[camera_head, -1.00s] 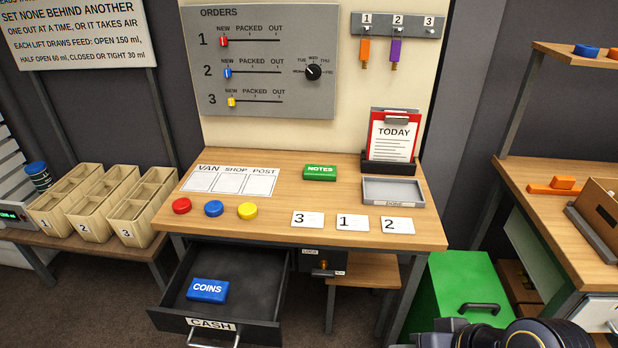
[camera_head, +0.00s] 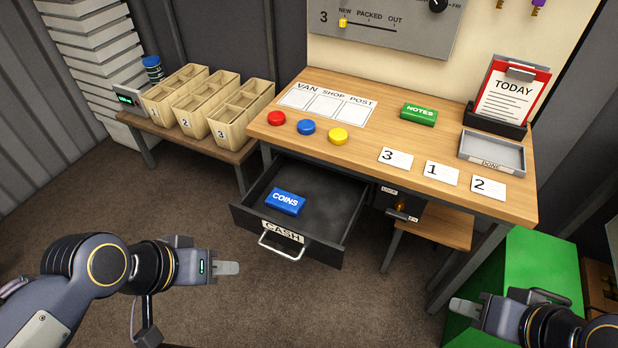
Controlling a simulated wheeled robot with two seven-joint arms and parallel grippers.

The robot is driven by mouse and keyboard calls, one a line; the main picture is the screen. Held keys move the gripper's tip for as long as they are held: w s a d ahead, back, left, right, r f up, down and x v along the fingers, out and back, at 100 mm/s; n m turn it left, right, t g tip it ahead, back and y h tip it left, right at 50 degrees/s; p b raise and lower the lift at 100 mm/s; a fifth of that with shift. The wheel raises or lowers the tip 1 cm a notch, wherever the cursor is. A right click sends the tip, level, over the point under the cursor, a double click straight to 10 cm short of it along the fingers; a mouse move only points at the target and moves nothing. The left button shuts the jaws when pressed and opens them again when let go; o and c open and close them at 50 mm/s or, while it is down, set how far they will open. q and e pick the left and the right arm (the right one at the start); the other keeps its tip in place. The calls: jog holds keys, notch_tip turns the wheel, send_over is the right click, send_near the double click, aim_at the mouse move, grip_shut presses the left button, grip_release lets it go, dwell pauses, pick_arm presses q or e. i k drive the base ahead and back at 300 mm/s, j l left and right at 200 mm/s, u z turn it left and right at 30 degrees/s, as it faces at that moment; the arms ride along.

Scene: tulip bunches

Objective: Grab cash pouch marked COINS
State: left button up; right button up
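The blue cash pouch marked COINS (camera_head: 285,202) lies flat in the open CASH drawer (camera_head: 335,222) under the desk, toward the drawer's left front. Nothing covers it. My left gripper (camera_head: 228,268) is in front of the drawer, to the lower left of the pouch and apart from it. Its fingers show edge-on, so I cannot tell whether they are open or shut. My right gripper (camera_head: 463,307) is at the lower right, beside the green box and far from the pouch. Its finger gap cannot be made out either.
The drawer's metal handle (camera_head: 283,247) sticks out at the front. The wooden desk (camera_head: 400,135) overhangs the drawer's back and holds a green NOTES pouch (camera_head: 419,114). A low bench with crates (camera_head: 240,110) stands left. A green box (camera_head: 535,265) stands right. The floor before the drawer is clear.

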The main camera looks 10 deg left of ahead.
aim_at(291, 203)
jog(key=i+j, duration=0.15)
jog(key=j, duration=0.25)
jog(key=i+j, duration=0.1)
jog(key=j, duration=0.25)
jog(key=i+j, duration=0.15)
jog(key=j, duration=0.25)
jog(key=i+j, duration=0.15)
jog(key=j, duration=0.25)
jog(key=i+j, duration=0.15)
jog(key=j, duration=0.2)
jog(key=i+j, duration=0.1)
jog(key=j, duration=0.3)
